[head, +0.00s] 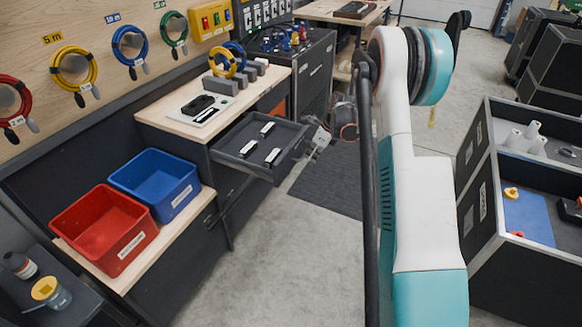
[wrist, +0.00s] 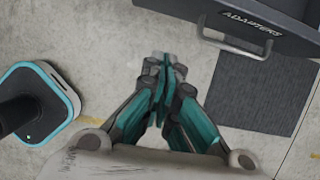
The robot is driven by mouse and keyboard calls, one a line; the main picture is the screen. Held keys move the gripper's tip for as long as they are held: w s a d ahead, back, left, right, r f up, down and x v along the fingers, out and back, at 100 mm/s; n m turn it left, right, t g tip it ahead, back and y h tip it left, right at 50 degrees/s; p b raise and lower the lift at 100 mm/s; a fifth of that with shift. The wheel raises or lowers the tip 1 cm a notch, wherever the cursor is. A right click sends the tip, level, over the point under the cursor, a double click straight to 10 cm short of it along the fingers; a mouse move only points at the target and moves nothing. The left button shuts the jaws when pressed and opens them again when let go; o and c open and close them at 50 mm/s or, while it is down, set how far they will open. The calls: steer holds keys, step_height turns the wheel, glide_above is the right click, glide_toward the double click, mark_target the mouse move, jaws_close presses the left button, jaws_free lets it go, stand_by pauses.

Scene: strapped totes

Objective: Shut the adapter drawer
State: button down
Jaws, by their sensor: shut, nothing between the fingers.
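The adapter drawer (head: 249,139) stands pulled out from the dark cabinet under the wooden bench top in the head view. My gripper (wrist: 166,62) is shut and empty. It is below and left of the handle in the wrist view, apart from it. In the head view my gripper (head: 318,140) is near the drawer's front right end, its fingertips hard to make out.
A red bin (head: 104,232) and a blue bin (head: 157,182) stand on the lower shelf at left. Black open cases (head: 480,215) stand at right. A dark mat (head: 335,178) lies on the floor. The floor before the drawer is otherwise clear.

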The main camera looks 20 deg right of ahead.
steer(key=w+a+f+b, duration=0.4)
steer(key=w+f, duration=0.2)
steer(key=f, duration=0.4)
steer(key=shift+a, duration=0.2)
steer(key=shift+w+a, duration=0.1)
steer(key=shift+w, duration=0.05)
